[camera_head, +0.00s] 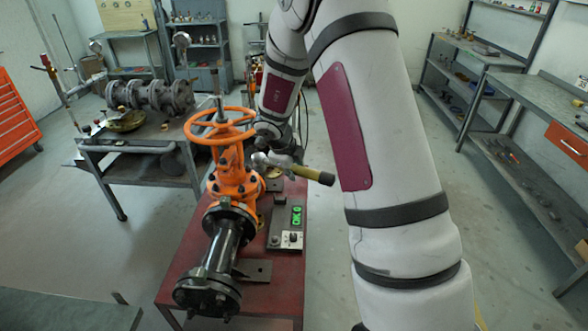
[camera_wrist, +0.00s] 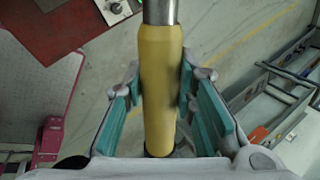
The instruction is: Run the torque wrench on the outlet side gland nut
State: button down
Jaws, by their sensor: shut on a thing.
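My gripper (camera_wrist: 160,110) is shut on the yellow handle of the torque wrench (camera_wrist: 160,65), with the teal finger pads on either side of it. In the head view the torque wrench (camera_head: 312,175) sticks out to the right of my gripper (camera_head: 283,158), close beside the orange gate valve (camera_head: 235,180). The valve has an orange handwheel on top and a black flanged pipe (camera_head: 224,250) toward the front. The gland nuts are too small or hidden to make out. I cannot tell whether the wrench head touches a nut.
The valve stands on a red table (camera_head: 180,270) with a control box with green buttons (camera_head: 290,220). A grey workbench (camera_head: 135,165) with a flanged assembly stands to the left. Shelving benches (camera_head: 525,80) line the right. The floor between is open.

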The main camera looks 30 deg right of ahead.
aim_at(253, 156)
jog(key=shift+r, duration=0.1)
jog(key=shift+w+a+b, duration=1)
jog(key=shift+w+a, duration=0.25)
jog(key=shift+w, duration=0.75)
jog(key=shift+w+a+b, duration=1.05)
jog(key=shift+w+a, duration=0.15)
jog(key=shift+w, duration=0.8)
jog(key=shift+w+a+b, duration=1)
jog(key=shift+w+a, duration=0.25)
jog(key=shift+w, duration=0.75)
jog(key=shift+w+a, duration=0.2)
jog(key=shift+w, duration=0.15)
jog(key=shift+f, duration=1.4)
jog(key=shift+r, duration=0.3)
